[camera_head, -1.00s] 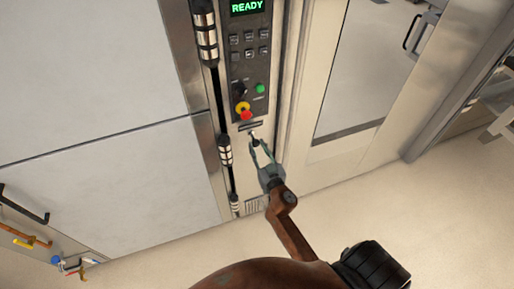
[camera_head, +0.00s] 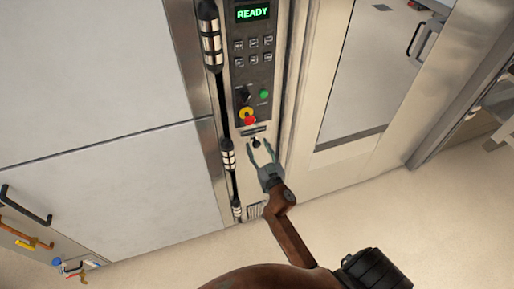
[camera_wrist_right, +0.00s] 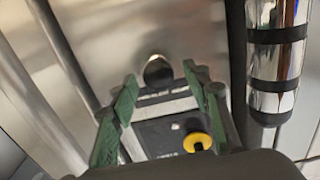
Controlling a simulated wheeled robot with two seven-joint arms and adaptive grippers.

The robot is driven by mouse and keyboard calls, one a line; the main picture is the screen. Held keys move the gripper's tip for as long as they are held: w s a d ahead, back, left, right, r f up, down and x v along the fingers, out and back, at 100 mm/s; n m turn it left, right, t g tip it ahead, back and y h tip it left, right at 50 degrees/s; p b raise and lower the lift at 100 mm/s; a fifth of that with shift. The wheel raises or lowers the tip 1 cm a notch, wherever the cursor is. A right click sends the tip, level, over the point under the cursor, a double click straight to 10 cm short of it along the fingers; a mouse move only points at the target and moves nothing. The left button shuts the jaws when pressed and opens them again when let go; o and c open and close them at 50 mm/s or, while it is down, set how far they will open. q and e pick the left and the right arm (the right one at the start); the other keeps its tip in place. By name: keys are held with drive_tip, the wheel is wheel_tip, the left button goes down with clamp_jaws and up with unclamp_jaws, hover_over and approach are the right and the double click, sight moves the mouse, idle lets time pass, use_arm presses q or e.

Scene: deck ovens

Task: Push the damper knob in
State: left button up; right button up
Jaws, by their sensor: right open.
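The damper knob (camera_head: 256,142) is small, round and black, on the narrow metal oven front just under the control panel. It also shows in the wrist view (camera_wrist_right: 158,70), just beyond my fingertips and close against the metal face. My right gripper (camera_head: 260,147) is open, with one finger toward each side of the knob and nothing held. In the wrist view its green fingers (camera_wrist_right: 160,92) are spread apart. I cannot tell whether either finger touches the knob. My left gripper is not in view.
The control panel (camera_head: 252,65) above reads READY and carries buttons. A red stop button on a yellow collar (camera_head: 247,115) sits just above the knob. A vertical black-and-chrome handle (camera_head: 228,155) runs close on the left. A glazed door (camera_head: 365,85) stands to the right.

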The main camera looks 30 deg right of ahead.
drive_tip(key=shift+f, duration=0.1)
drive_tip(key=shift+s, duration=0.3)
drive_tip(key=v, duration=1.1)
drive_tip(key=shift+s, duration=0.2)
